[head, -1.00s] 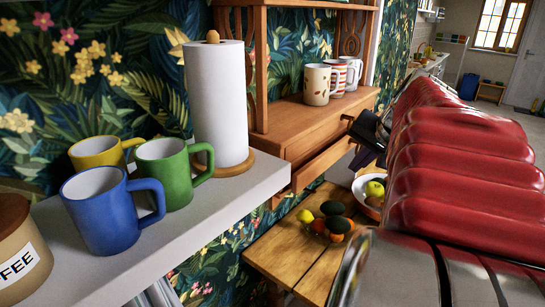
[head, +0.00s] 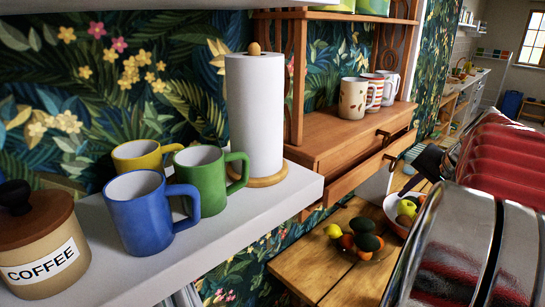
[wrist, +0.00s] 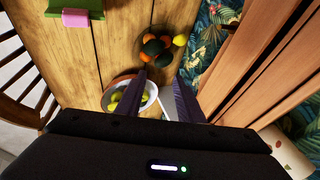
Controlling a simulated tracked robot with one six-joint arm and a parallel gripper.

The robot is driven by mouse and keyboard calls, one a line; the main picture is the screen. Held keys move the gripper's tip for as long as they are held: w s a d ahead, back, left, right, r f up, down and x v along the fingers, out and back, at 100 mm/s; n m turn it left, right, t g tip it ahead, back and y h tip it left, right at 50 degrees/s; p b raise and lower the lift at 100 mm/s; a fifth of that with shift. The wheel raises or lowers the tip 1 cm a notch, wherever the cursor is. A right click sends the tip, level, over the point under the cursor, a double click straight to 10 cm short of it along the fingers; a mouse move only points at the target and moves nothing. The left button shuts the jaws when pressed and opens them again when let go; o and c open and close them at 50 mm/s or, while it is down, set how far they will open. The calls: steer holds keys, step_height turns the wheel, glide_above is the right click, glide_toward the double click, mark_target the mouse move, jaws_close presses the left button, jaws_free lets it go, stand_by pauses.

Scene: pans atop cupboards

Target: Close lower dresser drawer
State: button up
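The wooden dresser (head: 330,135) hangs against the floral wall in the head view, with an upper drawer and a lower drawer (head: 350,178) below it. The lower drawer's front stands out from the body, with a dark gap above it. My gripper (head: 408,186) is at the drawer's right end in the head view, partly hidden by my red arm. In the wrist view, my gripper's two dark fingers (wrist: 160,82) are apart with nothing between them. Wooden dresser parts (wrist: 258,60) run along the right there. I cannot tell whether a finger touches the drawer.
Below is a wooden table (head: 300,270) with a fruit pile (head: 360,240) and a white fruit bowl (head: 395,212). A white shelf (head: 230,212) at left holds coloured mugs, a paper roll (head: 255,115) and a coffee jar (head: 40,245).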

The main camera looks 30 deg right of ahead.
steer(key=shift+o, duration=1)
steer(key=d+f+m+t+y, duration=0.1)
steer(key=d+f+m+y, duration=0.1)
steer(key=d+f+m, duration=0.2)
step_height(320, 180, down, 4)
steer(key=d, duration=0.2)
steer(key=shift+s+d+r, duration=0.15)
steer(key=shift+s+d, duration=0.2)
steer(key=shift+s, duration=0.05)
steer(key=m+t+y, duration=0.5)
steer(key=m+t, duration=0.5)
steer(key=m, duration=0.4)
glide_toward(393, 170)
steer(key=v, duration=0.5)
steer(key=shift+s+d+f, duration=0.15)
steer(key=shift+s+f, duration=0.05)
steer(key=shift+f, duration=0.1)
steer(key=x, duration=1.4)
steer(key=shift+d+r, duration=0.1)
steer(key=shift+r, duration=0.05)
jaws_close()
